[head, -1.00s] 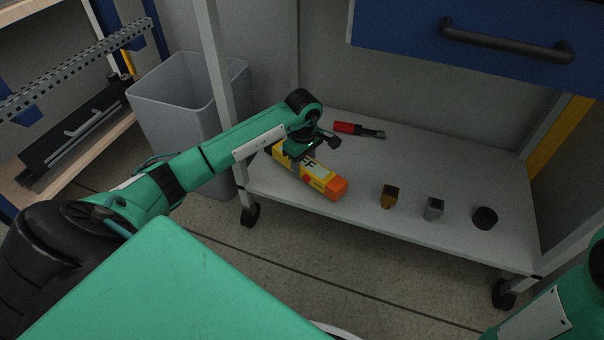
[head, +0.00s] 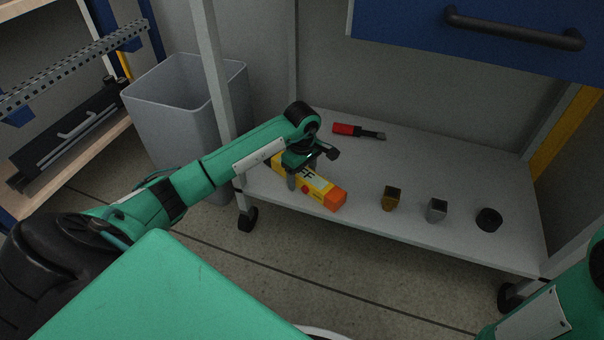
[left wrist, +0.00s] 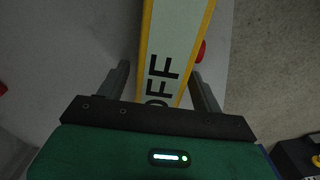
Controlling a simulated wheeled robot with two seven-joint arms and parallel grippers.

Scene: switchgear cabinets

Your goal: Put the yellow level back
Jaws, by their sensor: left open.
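The yellow level (head: 318,188) has an orange end and a pale face with black letters. It lies on the lower shelf (head: 420,160) of a wheeled trolley, near the shelf's front left. My left gripper (head: 302,172) is over its far left part, open, with one finger showing on the near side. In the left wrist view the level (left wrist: 178,45) runs between the two spread fingers of my left gripper (left wrist: 160,75), with gaps on both sides. The left gripper hides part of the level in the head view. My right gripper is out of view.
A red-handled tool (head: 357,131) lies behind the level. A brown square cup (head: 391,199), a grey square cup (head: 436,210) and a black round piece (head: 488,220) stand to the right. A grey bin (head: 180,110) and a trolley post (head: 212,70) are at left.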

